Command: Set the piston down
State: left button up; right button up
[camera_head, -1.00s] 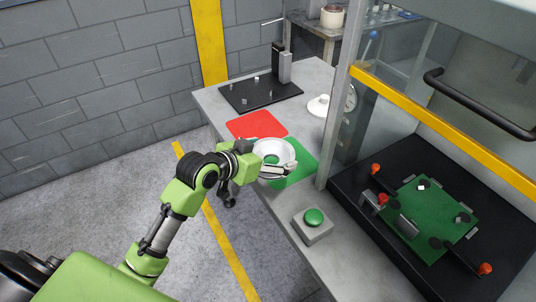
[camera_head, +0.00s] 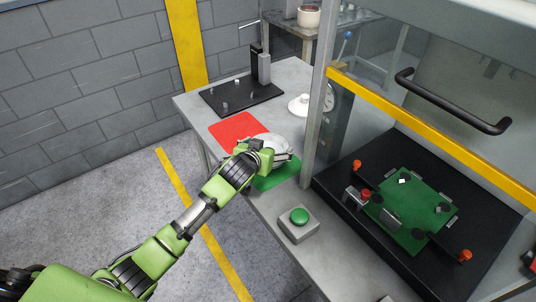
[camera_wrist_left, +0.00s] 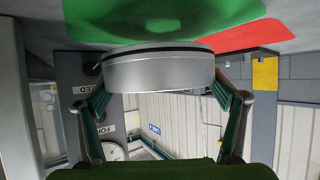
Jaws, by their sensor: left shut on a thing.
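The piston (camera_head: 270,141) is a pale, round, disc-like part. It is in my left gripper (camera_head: 272,153) above the red mat (camera_head: 232,127) and green mat (camera_head: 277,177) on the bench. In the left wrist view, the piston (camera_wrist_left: 158,72) shows as a silver cylinder with a dark groove, held between the two fingers. The green mat (camera_wrist_left: 160,20) appears close beyond it. I cannot tell whether the piston touches the mat. My wrist hides part of it in the head view. My right gripper is not in view.
A grey box with a green button (camera_head: 299,216) stands on the bench in front. A black plate with posts (camera_head: 240,97) is at the back. A white lidded dish (camera_head: 299,105) and a gauge stand right of the mats. The machine frame (camera_head: 321,110) rises at right.

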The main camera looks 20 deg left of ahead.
pick_arm(q)
notch_tip(320, 180, down, 2)
jog(key=shift+d+f, duration=0.1)
jog(key=shift+f, duration=0.45)
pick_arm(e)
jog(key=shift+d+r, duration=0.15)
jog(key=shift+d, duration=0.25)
pick_arm(q)
jog(key=o, duration=1.5)
jog(key=shift+s+f, duration=0.1)
jog(key=shift+f, duration=0.1)
jog(key=shift+c, duration=0.2)
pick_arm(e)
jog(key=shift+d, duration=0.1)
pick_arm(q)
jog(key=v, duration=1)
jog(key=shift+s+r, duration=0.2)
jog(key=shift+s, duration=0.15)
jog(key=shift+s+r, duration=0.35)
jog(key=shift+s, duration=0.2)
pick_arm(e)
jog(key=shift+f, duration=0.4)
